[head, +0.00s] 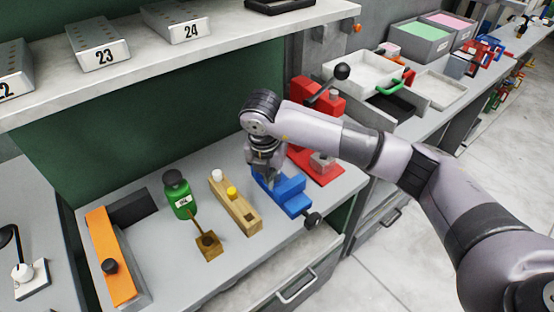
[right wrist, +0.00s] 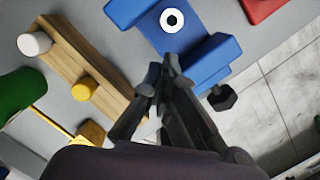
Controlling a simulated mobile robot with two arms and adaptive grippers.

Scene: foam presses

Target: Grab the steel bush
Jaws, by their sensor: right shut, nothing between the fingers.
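A small pale ring with a dark centre, which looks like the steel bush (right wrist: 172,20), sits on the blue vise (right wrist: 200,60) in the right wrist view. In the head view the blue vise (head: 290,192) stands near the bench's right end, and my right gripper hides the bush. My right gripper (head: 268,178) points down over the vise's left part. In the right wrist view its fingertips (right wrist: 163,72) are together and empty, apart from the bush, which lies beyond them. My left gripper is not in view.
A wooden block (head: 236,207) with white and yellow pegs stands left of the vise. Further left are a brass block (head: 208,246), a green bottle (head: 179,194) and an orange bar (head: 109,258). A red press (head: 318,128) stands behind the vise. A shelf (head: 150,60) overhangs the bench.

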